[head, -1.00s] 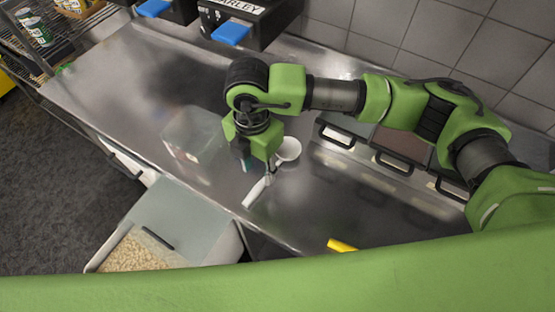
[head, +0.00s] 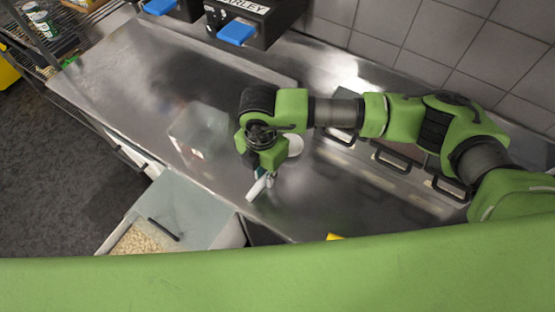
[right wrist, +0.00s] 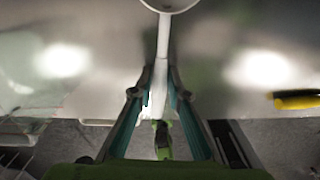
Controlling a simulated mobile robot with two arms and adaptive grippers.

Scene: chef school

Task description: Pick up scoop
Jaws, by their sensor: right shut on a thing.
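The scoop has a white handle (head: 257,187) and a pale round bowl (head: 295,146), and lies over the steel counter (head: 330,190). In the right wrist view its bowl (right wrist: 170,4) is at the top edge and its handle (right wrist: 160,66) runs down between my fingers. My right gripper (right wrist: 158,95) is shut on the scoop's handle. In the head view the right gripper (head: 264,172) points down at the handle, and the arm hides part of the scoop. I cannot tell whether the scoop touches the counter. My left gripper does not show.
A clear container (head: 200,130) stands left of the gripper. Lidded inserts with dark handles (head: 390,160) line the counter at right. A yellow object (right wrist: 298,100) lies near the front edge. A bin of pale grains (head: 137,240) is below at front left.

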